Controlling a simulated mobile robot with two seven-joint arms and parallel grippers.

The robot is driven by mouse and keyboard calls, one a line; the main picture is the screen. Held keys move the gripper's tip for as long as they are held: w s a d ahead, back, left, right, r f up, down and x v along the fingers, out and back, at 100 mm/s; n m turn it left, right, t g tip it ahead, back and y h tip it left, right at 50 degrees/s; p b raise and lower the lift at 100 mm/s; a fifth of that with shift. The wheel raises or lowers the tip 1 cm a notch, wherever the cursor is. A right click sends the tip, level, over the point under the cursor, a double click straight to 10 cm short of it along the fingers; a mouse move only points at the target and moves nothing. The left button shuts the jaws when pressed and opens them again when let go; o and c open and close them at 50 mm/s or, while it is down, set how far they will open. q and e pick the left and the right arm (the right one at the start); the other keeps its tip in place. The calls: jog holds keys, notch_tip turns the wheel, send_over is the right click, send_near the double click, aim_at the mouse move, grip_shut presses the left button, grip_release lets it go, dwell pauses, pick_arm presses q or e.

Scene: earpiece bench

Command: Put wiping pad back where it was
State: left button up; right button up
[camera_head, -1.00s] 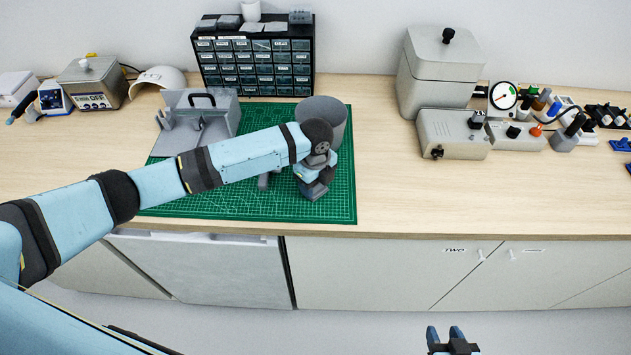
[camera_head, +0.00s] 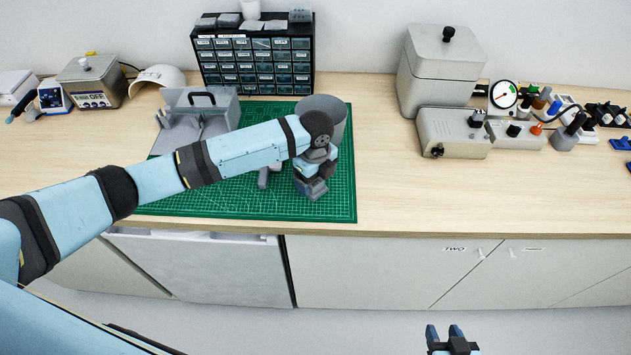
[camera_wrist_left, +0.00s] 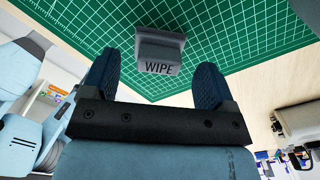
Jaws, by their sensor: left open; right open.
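The wiping pad (camera_wrist_left: 160,50) is a small grey block with a raised top, marked WIPE, on the green cutting mat (camera_head: 340,205). In the left wrist view it lies between and just ahead of the fingertips of my left gripper (camera_wrist_left: 157,75), with clear gaps on both sides. The left gripper is open and holds nothing. In the head view the left gripper (camera_head: 312,185) is low over the right part of the mat; I cannot clearly tell the pad from the gripper there. My right gripper (camera_head: 442,335) is open and empty, in front of the bench.
A grey cup (camera_head: 335,108) stands on the mat behind my left wrist. A small grey piece (camera_head: 264,179) lies left of the gripper, partly covered by my arm. A grey holder (camera_head: 215,105) and a drawer cabinet (camera_head: 254,60) stand farther back.

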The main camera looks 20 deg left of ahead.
aim_at(316, 182)
pick_arm(q)
notch_tip(316, 182, up, 10)
jog(key=shift+r+b, duration=0.15)
jog(key=shift+b, duration=0.2)
jog(key=s+d+f+n+t+h, duration=0.1)
jog(key=s+d+f+n+h, duration=0.2)
jog(key=s, duration=0.4)
jog(key=s+d+f+n+t, duration=0.1)
jog(key=s+d+f+n, duration=0.15)
jog(key=s+n, duration=0.35)
jog(key=s+a+n+t+y, duration=0.2)
jog(key=s+a+n+y, duration=0.1)
jog(key=s+a+n, duration=1.3)
jog(key=w+d+f+m+t+h+p, duration=0.1)
jog(key=w+d+f+m+t, duration=0.1)
jog(key=f, duration=0.4)
jog(key=w+d+f+m+t+h, duration=0.2)
jog(key=d+f+t, duration=0.3)
jog(key=f, duration=0.1)
jog(key=shift+d+f+p, duration=0.3)
jog(key=shift+p, duration=0.05)
